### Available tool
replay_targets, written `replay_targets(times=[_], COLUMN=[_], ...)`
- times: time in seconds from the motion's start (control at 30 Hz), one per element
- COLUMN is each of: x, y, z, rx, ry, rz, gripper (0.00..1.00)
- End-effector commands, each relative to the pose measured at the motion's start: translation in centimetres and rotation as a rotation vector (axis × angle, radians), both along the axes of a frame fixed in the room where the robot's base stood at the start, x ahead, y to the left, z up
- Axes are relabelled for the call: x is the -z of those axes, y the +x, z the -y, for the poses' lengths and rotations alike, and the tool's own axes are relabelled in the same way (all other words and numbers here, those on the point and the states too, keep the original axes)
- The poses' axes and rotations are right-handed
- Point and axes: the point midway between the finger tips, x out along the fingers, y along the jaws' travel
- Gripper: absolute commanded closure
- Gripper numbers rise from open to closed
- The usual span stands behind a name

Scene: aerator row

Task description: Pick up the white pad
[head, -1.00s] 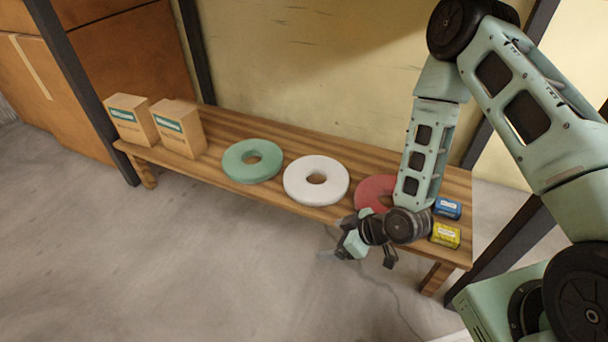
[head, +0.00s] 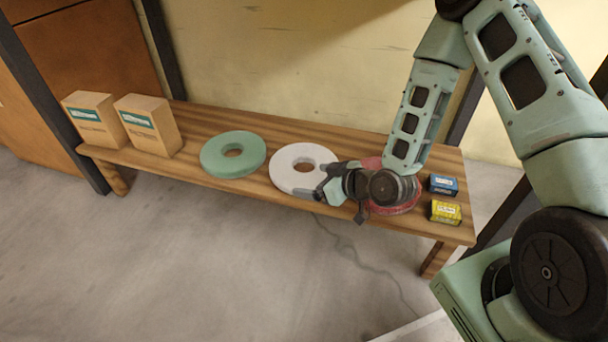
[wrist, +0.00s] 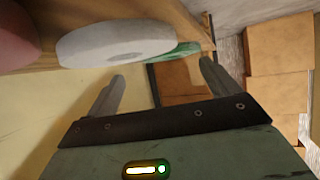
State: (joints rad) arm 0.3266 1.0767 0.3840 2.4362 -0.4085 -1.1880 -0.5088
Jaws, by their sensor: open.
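The white pad (head: 290,165) is a flat ring with a centre hole, lying on the wooden bench between the green pad and the red pad. My gripper (head: 325,187) is at the right front edge of the white pad in the head view and hides part of it. In the wrist view the white pad (wrist: 120,45) lies beyond the fingertips, towards the top left. My gripper (wrist: 162,82) shows there with its two fingers spread and nothing between them. I cannot tell whether a finger touches the pad.
The green pad (head: 218,158) lies left of the white one. The red pad (head: 405,208) is partly behind my wrist. A blue box (head: 443,184) and a yellow box (head: 445,212) stand at the bench's right end. Two cartons (head: 150,125) stand at the left.

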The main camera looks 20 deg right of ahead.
Motion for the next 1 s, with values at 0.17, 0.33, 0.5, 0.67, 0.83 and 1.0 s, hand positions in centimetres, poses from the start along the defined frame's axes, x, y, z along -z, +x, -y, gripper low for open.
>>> replay_targets(times=[0.17, 0.33, 0.5, 0.67, 0.83, 1.0], x=[1.7, 2.0, 3.1, 4.2, 4.6, 4.5], y=[2.2, 3.0, 4.1, 5.6, 6.8, 6.9], z=[-1.3, -1.8, -2.4, -3.2, -3.9, -4.0], rx=[0.000, 0.000, 0.001, 0.000, 0.001, 0.000], ry=[0.001, 0.001, 0.001, -0.001, 0.000, 0.000], rz=[0.001, 0.000, 0.002, 0.002, 0.000, -0.001], gripper=[0.12, 0.12, 0.12, 0.12, 0.12, 0.12])
